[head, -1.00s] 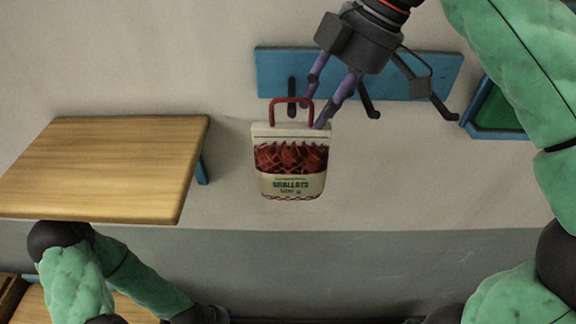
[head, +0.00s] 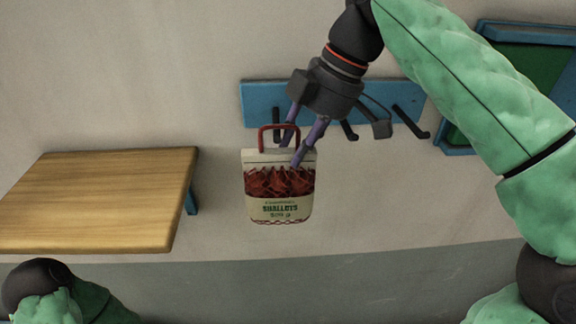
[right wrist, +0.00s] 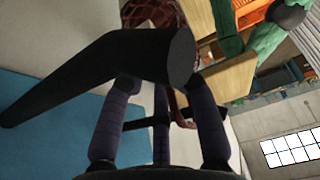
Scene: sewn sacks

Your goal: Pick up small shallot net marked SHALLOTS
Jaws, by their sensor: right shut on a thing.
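The shallot net (head: 279,184) is a small pack with a cream top band, red mesh and a cream label reading SHALLOTS. It hangs upright against the wall by its red handle (head: 265,135), which is around a black peg (head: 277,122). My right gripper (head: 293,150) comes from above right, its purple fingers at the handle and top band, shut on the net. In the right wrist view the fingers (right wrist: 165,120) are partly hidden by a black peg (right wrist: 110,70), and red mesh (right wrist: 165,14) shows beyond. The exact grip on the handle is unclear. My left gripper is not visible.
The blue peg rail (head: 375,95) on the wall carries other black pegs (head: 410,121) right of the net. A wooden shelf (head: 95,200) juts out at the left. A blue-framed green board (head: 515,60) is at the upper right. The wall below the net is clear.

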